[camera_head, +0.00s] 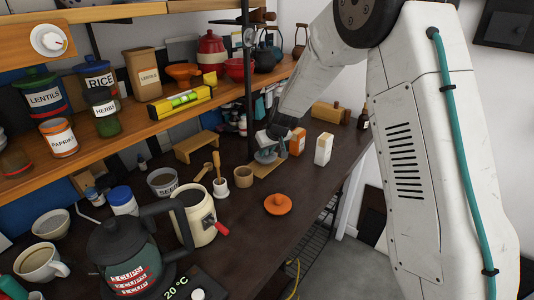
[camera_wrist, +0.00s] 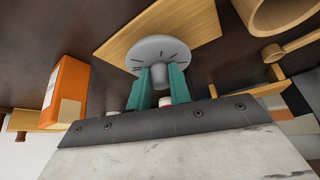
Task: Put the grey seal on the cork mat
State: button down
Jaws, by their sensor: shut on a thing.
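The grey seal (camera_wrist: 152,50) is a round light-grey disc with a short knob and dark marks on its face. My gripper (camera_wrist: 159,82) is shut on its knob with teal fingers. The cork mat (camera_wrist: 196,25) is a flat tan square on the dark counter, and the seal overlaps it in the wrist view. In the head view the seal (camera_head: 266,156) shows at my gripper (camera_head: 271,148), over the mat (camera_head: 262,171). I cannot tell whether the seal touches the mat.
An orange carton (camera_wrist: 66,90) and a white carton (camera_head: 323,149) stand right of the mat in the head view. A wooden cup (camera_head: 244,176) stands left of it. An orange lid (camera_head: 278,204) lies nearer. The shelf post (camera_head: 248,80) rises behind.

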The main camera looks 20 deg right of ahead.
jog(key=shift+f, duration=0.65)
jog(key=shift+f, duration=0.1)
jog(key=c, duration=1.3)
grip_release()
